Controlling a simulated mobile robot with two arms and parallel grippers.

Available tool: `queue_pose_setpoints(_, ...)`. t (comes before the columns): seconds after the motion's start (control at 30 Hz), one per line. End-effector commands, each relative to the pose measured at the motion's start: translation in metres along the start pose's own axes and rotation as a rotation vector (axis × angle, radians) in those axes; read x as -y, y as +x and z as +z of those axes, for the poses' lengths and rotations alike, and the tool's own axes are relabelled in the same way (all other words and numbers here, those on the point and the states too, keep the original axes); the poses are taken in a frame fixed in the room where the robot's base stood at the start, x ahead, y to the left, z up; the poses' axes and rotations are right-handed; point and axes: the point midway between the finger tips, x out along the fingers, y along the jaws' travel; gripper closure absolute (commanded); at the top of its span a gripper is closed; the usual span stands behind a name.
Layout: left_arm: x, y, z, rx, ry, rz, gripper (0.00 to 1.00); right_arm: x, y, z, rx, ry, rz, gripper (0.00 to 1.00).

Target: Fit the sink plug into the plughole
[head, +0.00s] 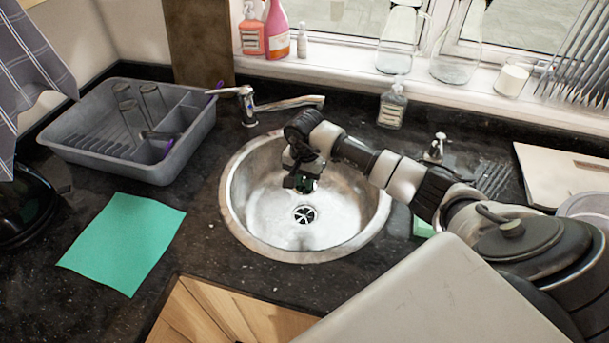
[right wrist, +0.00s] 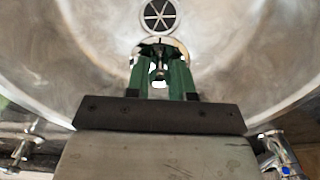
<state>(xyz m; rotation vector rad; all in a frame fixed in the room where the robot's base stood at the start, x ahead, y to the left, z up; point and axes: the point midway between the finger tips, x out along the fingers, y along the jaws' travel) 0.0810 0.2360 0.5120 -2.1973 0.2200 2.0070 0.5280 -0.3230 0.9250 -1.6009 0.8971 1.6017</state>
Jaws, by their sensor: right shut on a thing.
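The round steel sink (head: 365,215) sits in the dark granite worktop. Its plughole (head: 304,214) shows as a dark round grate with pale spokes in the bottom of the bowl; it also shows in the right wrist view (right wrist: 159,15) at the top middle. My right gripper (head: 303,184) is inside the bowl, behind the plughole in the head view. In the right wrist view its green fingers (right wrist: 160,75) are shut on the small metallic sink plug (right wrist: 159,72), which is apart from the plughole in the picture. The fingers partly hide the plug. My left gripper is not in view.
A tap (head: 249,105) stands behind the sink, with a soap bottle (head: 392,105) to its right. A grey dish rack (head: 150,165) stands at the left. A green cloth (head: 124,240) lies on the worktop in front of it.

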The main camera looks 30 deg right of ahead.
Motion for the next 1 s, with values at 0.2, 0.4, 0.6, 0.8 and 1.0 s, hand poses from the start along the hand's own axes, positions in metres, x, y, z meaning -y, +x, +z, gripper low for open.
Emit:
queue_pose_setpoints(0.2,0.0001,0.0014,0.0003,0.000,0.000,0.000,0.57,0.0000,0.0027,0.0001,0.000,0.000,0.000,1.00)
queue_pose_setpoints(0.4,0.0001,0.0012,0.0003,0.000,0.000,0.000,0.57,-0.0001,0.0026,0.0002,0.000,-0.001,0.000,0.70)
queue_pose_setpoints(0.6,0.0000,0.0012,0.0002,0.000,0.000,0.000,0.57,-0.0001,0.0026,0.0001,0.000,-0.001,0.000,0.47)
queue_pose_setpoints(0.8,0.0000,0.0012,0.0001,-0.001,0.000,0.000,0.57,-0.0001,0.0025,0.0001,0.000,-0.001,0.000,0.47)
queue_pose_setpoints(1.0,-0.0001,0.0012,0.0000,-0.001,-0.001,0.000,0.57,-0.0001,0.0025,0.0001,0.000,-0.001,0.000,0.47)
